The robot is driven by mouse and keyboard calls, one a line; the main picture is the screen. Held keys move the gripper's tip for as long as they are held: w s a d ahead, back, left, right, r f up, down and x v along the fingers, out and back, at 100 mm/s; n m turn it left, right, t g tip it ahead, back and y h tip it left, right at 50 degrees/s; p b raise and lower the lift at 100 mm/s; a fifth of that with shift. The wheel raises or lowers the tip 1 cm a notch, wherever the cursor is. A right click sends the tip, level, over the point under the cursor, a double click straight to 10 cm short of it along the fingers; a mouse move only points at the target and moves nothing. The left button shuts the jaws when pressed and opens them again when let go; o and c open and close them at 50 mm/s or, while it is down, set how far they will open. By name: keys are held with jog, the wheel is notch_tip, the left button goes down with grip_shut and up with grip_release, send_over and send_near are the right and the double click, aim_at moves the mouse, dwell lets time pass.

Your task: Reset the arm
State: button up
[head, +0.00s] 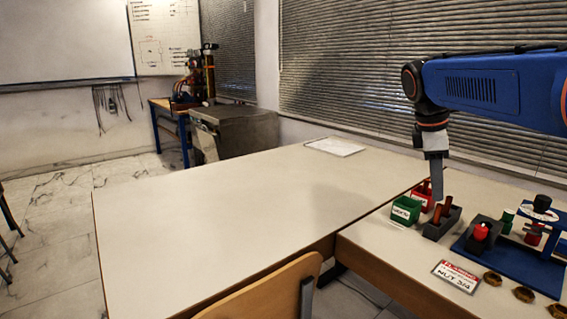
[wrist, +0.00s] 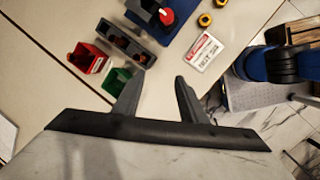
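My arm, blue with a dark wrist, comes in from the right in the head view. My gripper (head: 436,180) points down above the back of the right-hand table, close to the green and red bins. In the wrist view my gripper (wrist: 158,88) has its two dark fingers spread apart with nothing between them. The fingertips are near the green bin (wrist: 117,80) and the sign card (wrist: 203,52), apart from both as far as I can tell.
A red bin (wrist: 88,58) and a grey holder (head: 442,223) stand beside the green bin. A blue rig base (head: 510,262) with red parts, a sign card (head: 456,276) and several brass nuts (head: 492,279) lie nearby. The large left table (head: 230,215) is mostly clear.

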jog(key=s+a+f+m+t+y, duration=0.1)
jog(key=s+a+f+m, duration=0.1)
jog(key=s+f+m, duration=0.2)
jog(key=s+a+f+m+t+y, duration=0.1)
jog(key=s+a+f+m, duration=0.2)
jog(key=s+f, duration=0.6)
jog(key=s+a+f+m+t+y, duration=0.1)
jog(key=s+a+f+m+t, duration=0.1)
jog(key=s+f+m, duration=0.4)
jog(key=s+a+f, duration=0.1)
jog(key=s, duration=0.3)
jog(key=shift+s+f+y, duration=0.15)
jog(key=shift+f+y, duration=0.05)
jog(key=shift+y, duration=0.1)
jog(key=shift+c, duration=0.3)
jog(key=shift+c, duration=0.6)
